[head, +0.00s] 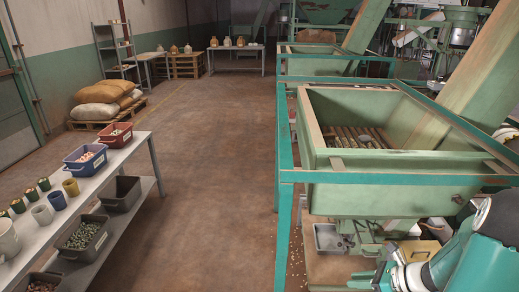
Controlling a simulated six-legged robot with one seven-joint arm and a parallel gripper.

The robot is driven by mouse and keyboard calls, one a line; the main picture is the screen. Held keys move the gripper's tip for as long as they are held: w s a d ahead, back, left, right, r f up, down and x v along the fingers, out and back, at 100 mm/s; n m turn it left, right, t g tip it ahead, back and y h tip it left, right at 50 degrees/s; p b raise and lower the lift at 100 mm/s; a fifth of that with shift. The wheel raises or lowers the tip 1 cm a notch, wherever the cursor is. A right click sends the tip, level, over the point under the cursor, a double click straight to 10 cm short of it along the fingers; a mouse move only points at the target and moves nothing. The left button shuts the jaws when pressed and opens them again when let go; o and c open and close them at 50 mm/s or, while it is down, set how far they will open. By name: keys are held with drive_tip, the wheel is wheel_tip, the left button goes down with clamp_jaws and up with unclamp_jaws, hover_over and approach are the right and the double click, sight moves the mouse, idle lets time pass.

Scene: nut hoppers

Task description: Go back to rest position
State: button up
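My arm reaches in at the lower right corner, teal and white with a dark joint. Its end, where my gripper (368,277) appears to be, is low beside the front hopper's underside, near the picture's bottom edge. The fingers are small and partly cut off, so I cannot tell whether they are open or shut, or whether they hold anything. The green nut hopper (415,166) stands above and behind the arm, inside a teal frame (284,150). Bars or slats show on its floor.
A metal bin (327,240) and a yellowish box (418,249) sit under the hopper. At left, a shelf table (146,139) carries a red bin (115,137), a blue bin (85,164) and cups. Sacks (98,95) lie farther back. The central brown floor (215,150) is clear.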

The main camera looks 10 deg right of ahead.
drive_tip(key=s+a+r+n+g+h, duration=0.3)
drive_tip(key=a+r+n+g, duration=0.2)
drive_tip(key=a+r+n, duration=0.8)
drive_tip(key=s+a+r+n+t+h, duration=0.3)
drive_tip(key=s+a+r+n+h, duration=0.2)
drive_tip(key=n, duration=1)
drive_tip(key=s+a+r, duration=0.2)
drive_tip(key=s+r, duration=0.2)
drive_tip(key=r, duration=0.2)
drive_tip(key=shift+a+n+t+h, duration=0.2)
drive_tip(key=shift+n+t+h, duration=0.1)
drive_tip(key=shift+t+h, duration=0.1)
